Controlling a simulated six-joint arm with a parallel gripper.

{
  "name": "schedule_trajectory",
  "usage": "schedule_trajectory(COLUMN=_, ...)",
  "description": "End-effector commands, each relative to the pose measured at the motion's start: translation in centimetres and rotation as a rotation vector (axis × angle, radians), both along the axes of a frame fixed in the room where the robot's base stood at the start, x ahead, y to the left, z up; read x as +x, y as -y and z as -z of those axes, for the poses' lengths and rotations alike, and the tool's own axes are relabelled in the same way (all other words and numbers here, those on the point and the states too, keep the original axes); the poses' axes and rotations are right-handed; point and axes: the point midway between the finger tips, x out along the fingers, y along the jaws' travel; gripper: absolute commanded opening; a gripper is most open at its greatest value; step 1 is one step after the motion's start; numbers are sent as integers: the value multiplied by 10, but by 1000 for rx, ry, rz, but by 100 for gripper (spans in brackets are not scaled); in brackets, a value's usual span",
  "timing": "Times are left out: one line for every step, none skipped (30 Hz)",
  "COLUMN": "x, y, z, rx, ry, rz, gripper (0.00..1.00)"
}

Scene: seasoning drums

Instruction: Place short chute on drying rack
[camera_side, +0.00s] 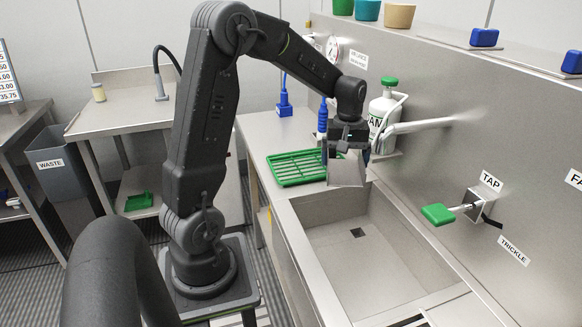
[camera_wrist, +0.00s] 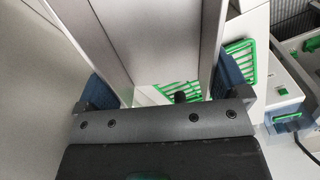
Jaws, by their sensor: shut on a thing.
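The short chute (camera_side: 346,171) is a grey metal channel. My gripper (camera_side: 344,150) is shut on it, and it hangs below the jaws near the far end of the sink. In the wrist view the chute (camera_wrist: 150,40) fills the space between the blue fingers of my gripper (camera_wrist: 155,80) and hides much of what lies below. The drying rack (camera_side: 292,169) is a green slatted tray on the steel counter, just left of the chute in the side view. Parts of the rack (camera_wrist: 240,62) show beside and below the chute in the wrist view. Whether they touch is unclear.
The sink (camera_side: 375,245) opens in front of the rack. A white bottle with a green cap (camera_side: 385,110) stands behind my gripper by the wall. A green-handled tap (camera_side: 438,214) juts from the wall at right. A blue-handled tool (camera_side: 284,100) stands behind the rack.

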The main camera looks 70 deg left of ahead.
Motion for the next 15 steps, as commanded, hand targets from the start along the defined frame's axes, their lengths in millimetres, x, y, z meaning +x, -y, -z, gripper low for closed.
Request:
schedule_trajectory(x=1, y=0, z=-10, rx=3, ry=4, rz=0, gripper=62)
schedule_trajectory(x=1, y=0, z=-16, rx=2, ry=4, rz=0, gripper=62)
schedule_trajectory(x=1, y=0, z=-24, rx=2, ry=5, rz=0, gripper=62)
schedule_trajectory(x=0, y=-8, z=-21, rx=1, ry=0, rz=-14, gripper=62)
schedule_trajectory(x=0, y=-14, z=-20, rx=0, ry=0, rz=-25, gripper=62)
schedule_trajectory(x=1, y=-22, z=-20, rx=0, ry=0, rz=-37, gripper=62)
schedule_trajectory(x=1, y=-28, z=-20, rx=0, ry=0, rz=-48, gripper=62)
schedule_trajectory(x=1, y=-34, z=-20, rx=0, ry=0, rz=-56, gripper=62)
schedule_trajectory(x=1, y=-43, z=-20, rx=0, ry=0, rz=-71, gripper=62)
schedule_trajectory(x=0, y=-50, z=-20, rx=-1, ry=0, rz=-81, gripper=62)
schedule_trajectory(x=-1, y=-57, z=-21, rx=0, ry=0, rz=-94, gripper=62)
schedule_trajectory(x=-2, y=-69, z=-21, rx=-1, ry=0, rz=-111, gripper=62)
schedule_trajectory(x=-3, y=-78, z=-21, rx=0, ry=0, rz=-127, gripper=62)
schedule_trajectory(x=-4, y=-88, z=-21, rx=0, ry=1, rz=-142, gripper=62)
schedule_trajectory(x=-7, y=-102, z=-21, rx=0, ry=0, rz=-164, gripper=62)
